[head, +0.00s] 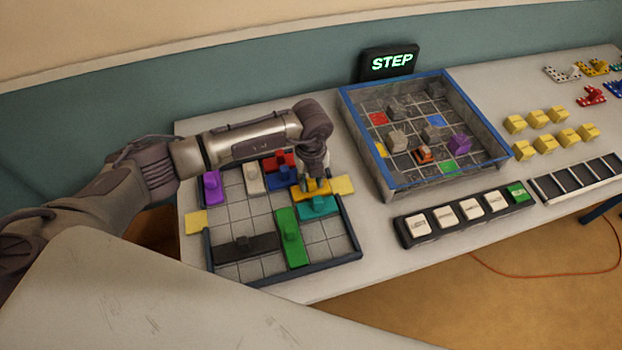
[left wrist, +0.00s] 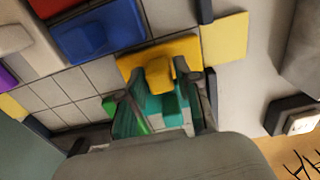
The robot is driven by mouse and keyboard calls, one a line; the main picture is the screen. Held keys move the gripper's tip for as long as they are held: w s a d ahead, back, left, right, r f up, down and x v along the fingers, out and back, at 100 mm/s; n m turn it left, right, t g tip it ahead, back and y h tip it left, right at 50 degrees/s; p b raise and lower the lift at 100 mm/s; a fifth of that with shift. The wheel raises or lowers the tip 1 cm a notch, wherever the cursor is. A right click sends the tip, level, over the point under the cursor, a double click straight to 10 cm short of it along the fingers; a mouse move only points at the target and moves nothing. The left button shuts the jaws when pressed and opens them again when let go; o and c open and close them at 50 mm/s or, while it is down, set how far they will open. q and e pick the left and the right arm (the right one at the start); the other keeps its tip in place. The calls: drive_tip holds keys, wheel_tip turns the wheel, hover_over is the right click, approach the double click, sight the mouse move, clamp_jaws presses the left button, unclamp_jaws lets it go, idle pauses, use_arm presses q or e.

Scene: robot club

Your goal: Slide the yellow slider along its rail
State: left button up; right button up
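The yellow slider (head: 322,193) lies at the right side of a gridded sliding board (head: 232,212), by a gap in its dark rim and a yellow square pad (head: 342,185). Its raised knob shows in the left wrist view (left wrist: 159,74). My left gripper (head: 314,178) points down above it and hides part of it. In the left wrist view the gripper's two fingers (left wrist: 166,95) are apart, with the knob seen between and just beyond them; contact cannot be told. My right gripper is not in view.
Beside the yellow slider are a teal slider (head: 318,208), a blue one (head: 280,180) and a green one (head: 292,245). Purple, white, red and black sliders share the board. Bare grid cells lie left of the yellow one. A blue-rimmed box (head: 358,128) stands right.

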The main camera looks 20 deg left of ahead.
use_arm(q)
clamp_jaws()
